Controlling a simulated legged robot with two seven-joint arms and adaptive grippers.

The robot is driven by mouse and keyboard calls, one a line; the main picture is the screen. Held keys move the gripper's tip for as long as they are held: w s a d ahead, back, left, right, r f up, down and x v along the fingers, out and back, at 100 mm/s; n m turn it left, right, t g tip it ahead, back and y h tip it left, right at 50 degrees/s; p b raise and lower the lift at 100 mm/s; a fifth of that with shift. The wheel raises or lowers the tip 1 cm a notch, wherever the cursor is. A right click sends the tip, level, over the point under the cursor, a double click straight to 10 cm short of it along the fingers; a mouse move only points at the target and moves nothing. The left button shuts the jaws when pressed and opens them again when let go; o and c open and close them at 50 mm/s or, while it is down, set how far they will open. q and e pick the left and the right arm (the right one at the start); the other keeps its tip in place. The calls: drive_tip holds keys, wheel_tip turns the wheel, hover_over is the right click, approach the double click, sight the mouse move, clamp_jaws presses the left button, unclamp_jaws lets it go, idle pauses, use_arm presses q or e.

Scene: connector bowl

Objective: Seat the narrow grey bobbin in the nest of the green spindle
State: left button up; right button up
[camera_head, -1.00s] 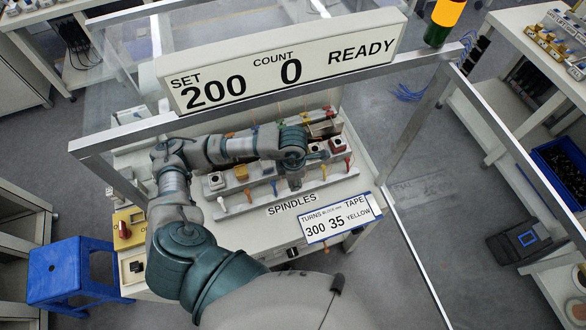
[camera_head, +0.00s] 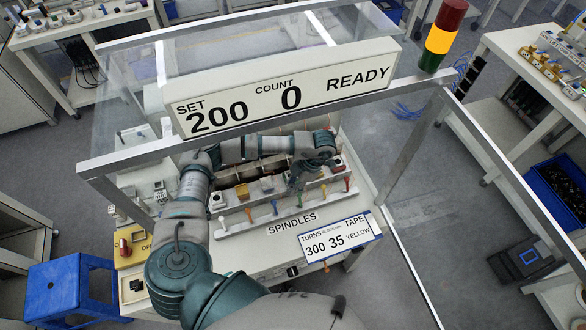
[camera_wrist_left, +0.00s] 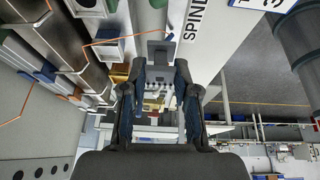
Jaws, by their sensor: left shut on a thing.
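My left gripper (camera_head: 296,187) hangs over the spindle row, just behind the green spindle (camera_head: 299,199). In the left wrist view its fingers (camera_wrist_left: 161,66) are closed on a small grey piece (camera_wrist_left: 161,48), which appears to be the narrow grey bobbin. Its shape is mostly hidden by the fingers, and in the head view it cannot be made out. The green spindle stands between a blue and a yellow one. Its nest is too small to see clearly. My right gripper is in neither view.
Other spindles flank it: blue (camera_head: 275,208), orange (camera_head: 249,213), yellow (camera_head: 323,190) and red (camera_head: 347,183). Bins with coloured parts (camera_head: 267,184) lie behind the row. A metal frame (camera_head: 270,132) with a counter sign (camera_head: 290,88) crosses above the arm. A label card (camera_head: 340,236) lies at front right.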

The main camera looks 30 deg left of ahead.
use_arm(q)
drive_tip(key=w+a, duration=0.1)
drive_tip(key=w, duration=0.1)
drive_tip(key=w+a, duration=0.2)
drive_tip(key=w, duration=0.1)
drive_tip(key=w+a+f, duration=0.1)
drive_tip(key=w+a, duration=0.1)
drive_tip(key=w, duration=0.1)
drive_tip(key=shift+p, duration=0.4)
drive_tip(key=shift+f, duration=0.1)
wheel_tip(320, 180, down, 3)
drive_tip(key=shift+p, duration=0.45)
drive_tip(key=shift+f, duration=0.2)
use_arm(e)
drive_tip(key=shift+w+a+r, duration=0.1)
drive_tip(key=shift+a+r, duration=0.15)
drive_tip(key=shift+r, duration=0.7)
use_arm(q)
drive_tip(key=o, duration=1)
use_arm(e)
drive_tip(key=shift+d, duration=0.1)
use_arm(q)
drive_tip(key=b+v, duration=0.2)
drive_tip(key=v, duration=1)
drive_tip(key=shift+b, duration=0.3)
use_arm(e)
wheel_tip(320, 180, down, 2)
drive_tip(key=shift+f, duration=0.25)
